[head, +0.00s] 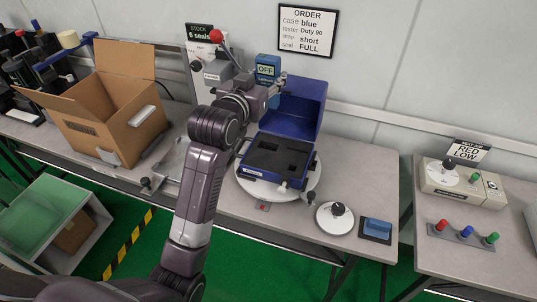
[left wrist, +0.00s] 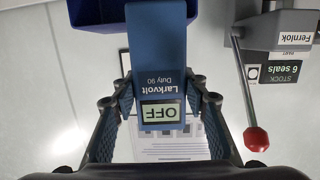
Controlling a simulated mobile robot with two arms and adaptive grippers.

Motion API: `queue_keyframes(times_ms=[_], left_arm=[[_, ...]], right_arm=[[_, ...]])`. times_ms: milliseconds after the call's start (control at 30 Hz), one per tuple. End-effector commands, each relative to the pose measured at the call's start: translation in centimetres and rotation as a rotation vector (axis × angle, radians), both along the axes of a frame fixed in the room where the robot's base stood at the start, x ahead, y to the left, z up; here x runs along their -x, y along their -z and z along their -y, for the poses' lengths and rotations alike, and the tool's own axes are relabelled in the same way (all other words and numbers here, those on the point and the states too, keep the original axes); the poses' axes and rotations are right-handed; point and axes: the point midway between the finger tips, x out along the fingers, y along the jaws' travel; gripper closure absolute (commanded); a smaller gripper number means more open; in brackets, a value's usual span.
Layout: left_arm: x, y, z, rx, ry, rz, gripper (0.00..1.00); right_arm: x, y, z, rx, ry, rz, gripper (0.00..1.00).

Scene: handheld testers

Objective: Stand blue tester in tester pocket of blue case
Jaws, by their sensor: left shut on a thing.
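The blue tester (head: 267,66) is upright above the back of the case, its display reading OFF. In the left wrist view the tester (left wrist: 158,60) is upside down in the picture, labelled Larkvolt Duty 90. My left gripper (head: 272,84) is shut on it, one finger on each side. The blue case (head: 262,178) lies open on a round white turntable, lid (head: 305,105) raised at the back. Its dark foam insert (head: 278,157) shows cut-out pockets; my arm stands just left of it. The right gripper is out of view.
A lever press with a red knob (head: 216,36) stands behind my left arm. An open cardboard box (head: 110,110) is at left. A small round dial (head: 334,218) and a blue pad (head: 377,228) sit right of the turntable. An order sign (head: 307,31) hangs on the wall.

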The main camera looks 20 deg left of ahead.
Motion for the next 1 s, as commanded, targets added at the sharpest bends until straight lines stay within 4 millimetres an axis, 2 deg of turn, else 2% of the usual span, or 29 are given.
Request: queue_keyframes(times_ms=[67, 167, 600, 733, 900, 1000], left_arm=[[-0.3, -0.8, 0.1, 0.001, -0.017, 0.001, 0.88], [-0.4, 0.0, 0.0, -0.002, -0.029, -0.005, 0.88], [-0.3, 11.3, 0.0, -0.001, -0.028, -0.007, 0.88], [-0.3, 13.5, 0.0, -0.002, -0.028, -0.005, 0.88], [-0.4, 14.8, 0.0, -0.001, -0.028, -0.002, 0.88], [-0.3, 16.3, 0.0, -0.002, -0.028, -0.005, 0.88]], right_arm=[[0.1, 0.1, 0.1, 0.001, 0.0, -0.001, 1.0], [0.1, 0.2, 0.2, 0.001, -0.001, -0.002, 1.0], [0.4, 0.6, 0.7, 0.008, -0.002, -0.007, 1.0], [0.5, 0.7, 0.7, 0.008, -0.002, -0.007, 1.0], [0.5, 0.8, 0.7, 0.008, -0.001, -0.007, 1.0], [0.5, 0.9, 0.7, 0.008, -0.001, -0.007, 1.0]])
